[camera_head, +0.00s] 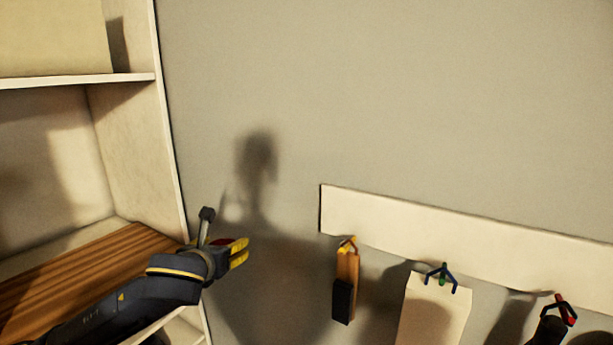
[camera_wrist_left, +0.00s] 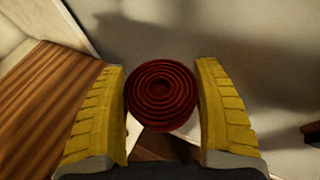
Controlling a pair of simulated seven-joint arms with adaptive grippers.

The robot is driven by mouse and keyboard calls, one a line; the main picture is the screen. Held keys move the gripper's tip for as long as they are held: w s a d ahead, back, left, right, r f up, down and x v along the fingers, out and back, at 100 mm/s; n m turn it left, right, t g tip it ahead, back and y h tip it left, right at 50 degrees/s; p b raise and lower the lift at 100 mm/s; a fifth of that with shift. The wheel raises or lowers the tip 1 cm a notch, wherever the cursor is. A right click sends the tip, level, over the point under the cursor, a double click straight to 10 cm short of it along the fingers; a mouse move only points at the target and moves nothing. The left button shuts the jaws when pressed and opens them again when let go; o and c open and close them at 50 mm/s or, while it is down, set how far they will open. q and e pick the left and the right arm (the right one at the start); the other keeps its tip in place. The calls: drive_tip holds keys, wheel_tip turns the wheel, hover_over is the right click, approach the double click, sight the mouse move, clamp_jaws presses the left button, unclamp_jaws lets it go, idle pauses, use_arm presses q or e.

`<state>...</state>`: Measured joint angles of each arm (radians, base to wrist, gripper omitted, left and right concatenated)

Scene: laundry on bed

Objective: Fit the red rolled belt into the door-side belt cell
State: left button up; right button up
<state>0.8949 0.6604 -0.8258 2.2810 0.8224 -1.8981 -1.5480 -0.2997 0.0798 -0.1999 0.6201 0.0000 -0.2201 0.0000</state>
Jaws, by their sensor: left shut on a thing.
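The red rolled belt (camera_wrist_left: 162,97) is a dark red coil of concentric rings, seen end-on in the left wrist view. My left gripper (camera_wrist_left: 163,105) has its yellow ribbed fingers on either side of the belt and is shut on it. In the head view my left gripper (camera_head: 239,252) is at the right edge of the shelf unit, in front of the grey wall. Only a small dark red bit of the belt shows there, between the yellow fingertips. I see no belt cell in either view. My right gripper is not in view.
A pale shelf unit (camera_head: 135,135) stands at the left, with a brown striped wooden board (camera_head: 85,268) on a lower level. A white rail (camera_head: 450,228) on the wall carries hooks with a brush-like item (camera_head: 346,285), a pale tag (camera_head: 432,312) and a dark item (camera_head: 548,330).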

use_arm(q)
drive_tip(key=shift+s+a+r, duration=0.2)
drive_tip(key=shift+a+r, duration=0.2)
drive_tip(key=shift+r, duration=0.35)
drive_tip(key=shift+s+f, duration=0.1)
drive_tip(key=shift+f, duration=0.25)
drive_tip(key=shift+a+r, duration=0.1)
drive_tip(key=shift+r, duration=0.2)
drive_tip(key=w+a+r, duration=0.1)
drive_tip(key=w+a, duration=0.6)
drive_tip(key=a, duration=0.6)
drive_tip(key=w+a+r, duration=0.2)
drive_tip(key=w+a, duration=0.5)
drive_tip(key=a, duration=0.6)
drive_tip(key=shift+a+r, duration=0.2)
drive_tip(key=shift+a, duration=0.15)
drive_tip(key=shift+f, duration=0.1)
wheel_tip(320, 180, down, 19)
drive_tip(key=shift+f, duration=0.2)
